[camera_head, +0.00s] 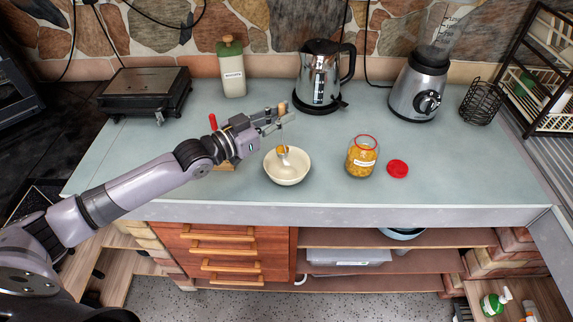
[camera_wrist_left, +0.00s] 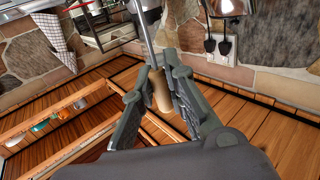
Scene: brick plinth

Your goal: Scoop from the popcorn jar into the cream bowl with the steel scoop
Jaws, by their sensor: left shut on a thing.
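My left gripper (camera_head: 277,117) is shut on the wooden handle of the steel scoop (camera_head: 284,158). The scoop hangs down from it, its head over the cream bowl (camera_head: 287,178), with yellow-orange popcorn in or at the head. I cannot tell whether the head touches the bowl. The left wrist view shows the fingers (camera_wrist_left: 160,85) on either side of the handle and the scoop's steel shaft (camera_wrist_left: 145,38) running up. The open glass popcorn jar (camera_head: 361,158) stands right of the bowl, with yellow kernels inside. My right gripper is not in view.
A red lid (camera_head: 398,168) lies right of the jar. A kettle (camera_head: 319,75), a green-topped canister (camera_head: 231,68), a blender (camera_head: 418,90) and a grill (camera_head: 148,92) stand along the back. A red-handled thing and a wooden block sit partly behind my left arm. The counter's front right is clear.

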